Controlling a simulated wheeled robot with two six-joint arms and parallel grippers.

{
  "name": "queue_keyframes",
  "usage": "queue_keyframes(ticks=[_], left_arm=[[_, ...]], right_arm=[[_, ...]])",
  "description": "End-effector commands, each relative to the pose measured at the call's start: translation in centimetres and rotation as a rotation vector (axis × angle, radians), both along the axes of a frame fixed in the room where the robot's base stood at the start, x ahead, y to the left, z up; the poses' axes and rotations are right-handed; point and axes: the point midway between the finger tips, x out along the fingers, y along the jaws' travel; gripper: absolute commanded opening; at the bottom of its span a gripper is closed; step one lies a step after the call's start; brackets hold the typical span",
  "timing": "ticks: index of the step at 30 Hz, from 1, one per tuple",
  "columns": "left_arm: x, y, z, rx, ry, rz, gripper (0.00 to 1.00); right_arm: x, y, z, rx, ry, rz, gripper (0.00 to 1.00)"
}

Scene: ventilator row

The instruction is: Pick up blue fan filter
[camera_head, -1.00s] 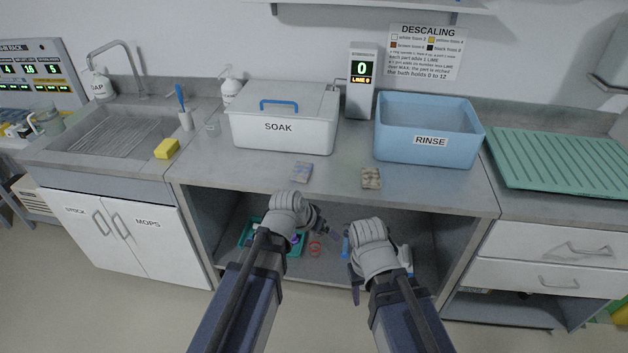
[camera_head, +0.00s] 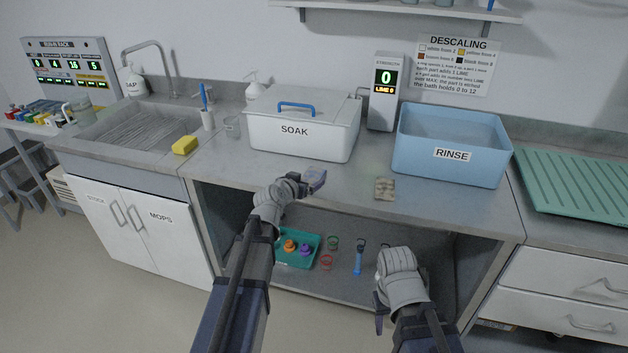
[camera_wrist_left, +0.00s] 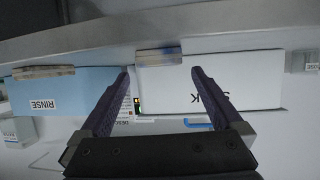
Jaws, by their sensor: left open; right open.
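The blue fan filter (camera_head: 316,176) is a small flat bluish-grey piece on the counter in front of the SOAK box, near the front edge. In the left wrist view the filter (camera_wrist_left: 158,56) lies just beyond and between my fingertips. My left gripper (camera_head: 306,184) is open and empty at the filter, and it hides part of it in the head view. The left gripper (camera_wrist_left: 160,72) also shows in the wrist view, with both fingers wide apart. My right gripper (camera_head: 380,312) is open, low in front of the under-counter shelf, its fingers partly hidden by its own wrist.
A brownish flat filter (camera_head: 384,188) lies to the right. The white SOAK box (camera_head: 300,142) and blue RINSE tub (camera_head: 450,165) stand behind. A teal tray (camera_head: 309,262) with small parts and a blue brush-like item (camera_head: 358,262) sit on the lower shelf. A yellow sponge (camera_head: 185,145) is left.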

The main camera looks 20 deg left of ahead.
Motion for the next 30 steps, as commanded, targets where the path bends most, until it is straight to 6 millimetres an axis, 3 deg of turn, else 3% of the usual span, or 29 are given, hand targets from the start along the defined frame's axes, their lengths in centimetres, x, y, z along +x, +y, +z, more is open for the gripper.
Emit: queue_keyframes(ticks=[5, 14, 21, 30], left_arm=[[0.7, -0.1, -0.4, 0.001, 0.0, 0.0, 1.0], [4.5, -0.5, -2.0, 0.001, 0.0, 0.0, 1.0], [4.7, -0.6, -1.9, 0.001, 0.001, 0.0, 1.0], [4.6, -0.6, -1.9, 0.001, 0.001, 0.0, 0.69]], right_arm=[[0.0, 0.0, -0.4, 0.0, 0.0, 0.0, 0.5], [0.0, 0.0, -2.0, 0.0, 0.0, 0.0, 0.5], [0.0, 0.0, -1.9, 0.0, 0.0, 0.0, 0.5], [0.0, 0.0, -1.9, 0.0, 0.0, 0.0, 0.5]])
